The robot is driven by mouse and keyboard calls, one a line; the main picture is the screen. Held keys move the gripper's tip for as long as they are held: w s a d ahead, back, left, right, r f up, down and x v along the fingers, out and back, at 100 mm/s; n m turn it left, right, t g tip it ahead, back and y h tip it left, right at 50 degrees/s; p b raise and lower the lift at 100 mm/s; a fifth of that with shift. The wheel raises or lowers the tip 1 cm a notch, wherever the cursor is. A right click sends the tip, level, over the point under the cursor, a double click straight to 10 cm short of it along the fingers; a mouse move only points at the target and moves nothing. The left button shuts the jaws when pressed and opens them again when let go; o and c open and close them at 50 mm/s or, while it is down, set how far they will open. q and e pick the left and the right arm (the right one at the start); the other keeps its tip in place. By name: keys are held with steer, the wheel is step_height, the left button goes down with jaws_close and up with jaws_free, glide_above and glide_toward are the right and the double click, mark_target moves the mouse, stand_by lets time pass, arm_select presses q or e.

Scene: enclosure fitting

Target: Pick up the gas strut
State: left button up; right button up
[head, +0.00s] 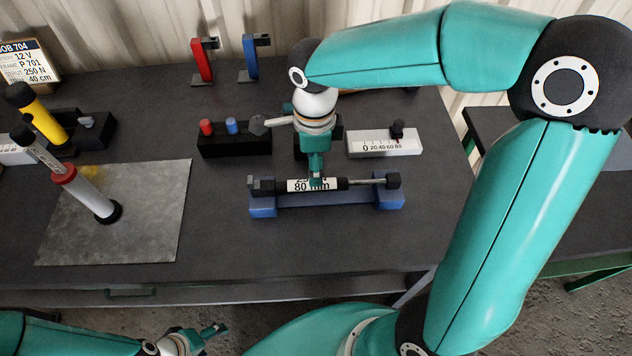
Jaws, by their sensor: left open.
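The gas strut (355,184) has a black body with a white label ending in "80 mm", a thin metal rod and black end fittings. It lies level across a blue cradle (325,200) near the middle of the table. My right gripper (316,178) points down at the strut's body, its fingertips over the label and hiding part of it. It shows edge-on, so I cannot tell whether its fingers have closed on the strut. My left gripper (214,331) is open and empty, low in front of the table, well away from the strut.
Behind the strut stand a black block with red and blue pegs (233,142) and a white scale block (384,143). Red (202,62) and blue (251,60) stands are at the back. A white cylinder (88,196) stands on a metal plate (150,225) at left.

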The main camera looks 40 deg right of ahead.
mark_target(326, 185)
steer(key=shift+s+f, duration=0.2)
steer(key=shift+f, duration=0.3)
steer(key=f, duration=0.2)
steer(key=f+p, duration=0.1)
steer(key=f, duration=0.1)
steer(key=shift+s+a+f, duration=0.2)
steer(key=shift+c, duration=0.2)
steer(key=shift+r, duration=0.1)
jaws_close()
